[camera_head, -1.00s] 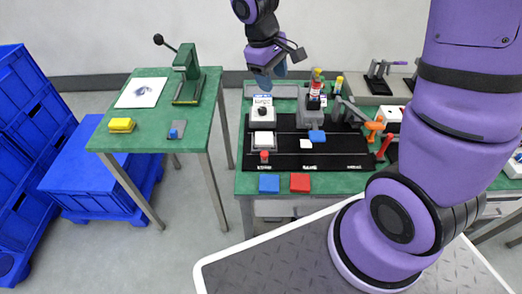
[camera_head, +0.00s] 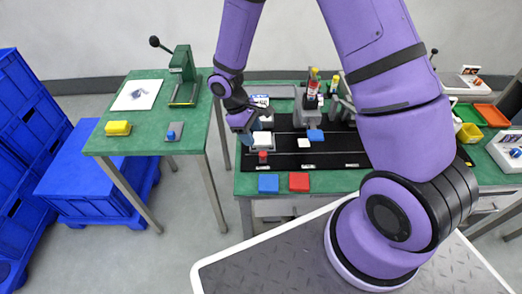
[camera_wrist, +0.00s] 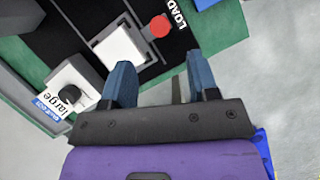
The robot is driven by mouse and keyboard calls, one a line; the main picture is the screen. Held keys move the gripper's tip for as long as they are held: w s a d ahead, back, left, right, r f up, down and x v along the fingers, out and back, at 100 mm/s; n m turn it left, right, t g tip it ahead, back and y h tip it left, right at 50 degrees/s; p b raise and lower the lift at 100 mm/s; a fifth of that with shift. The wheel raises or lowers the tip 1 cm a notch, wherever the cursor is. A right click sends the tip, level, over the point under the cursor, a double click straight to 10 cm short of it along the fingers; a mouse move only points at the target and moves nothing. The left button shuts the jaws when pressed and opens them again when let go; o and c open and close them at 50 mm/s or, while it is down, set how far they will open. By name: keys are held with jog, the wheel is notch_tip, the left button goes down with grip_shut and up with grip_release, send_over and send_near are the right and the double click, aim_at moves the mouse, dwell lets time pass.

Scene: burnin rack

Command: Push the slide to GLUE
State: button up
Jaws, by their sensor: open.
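The slide is a white square block (camera_head: 261,140) with a red knob (camera_head: 263,156) at its front, at the left end of the black track board (camera_head: 330,158). In the wrist view the slide (camera_wrist: 118,46) and red knob (camera_wrist: 159,26) lie beside the word LOAD (camera_wrist: 177,14). The GLUE label is too small to read. My gripper (camera_head: 247,134) is open and empty at the slide's left side, partly covering the slide in the head view. In the wrist view its two blue fingers (camera_wrist: 158,62) are apart beside the slide; I cannot tell if they touch it.
A white box with a black knob (camera_wrist: 72,94) stands near the slide. Blue (camera_head: 316,135) and white (camera_head: 304,143) pieces lie on the board. Blue (camera_head: 268,183) and red (camera_head: 299,182) squares lie at the front. A gap separates this bench from the left table (camera_head: 150,143).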

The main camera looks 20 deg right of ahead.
aim_at(262, 153)
jog(key=x, duration=0.8)
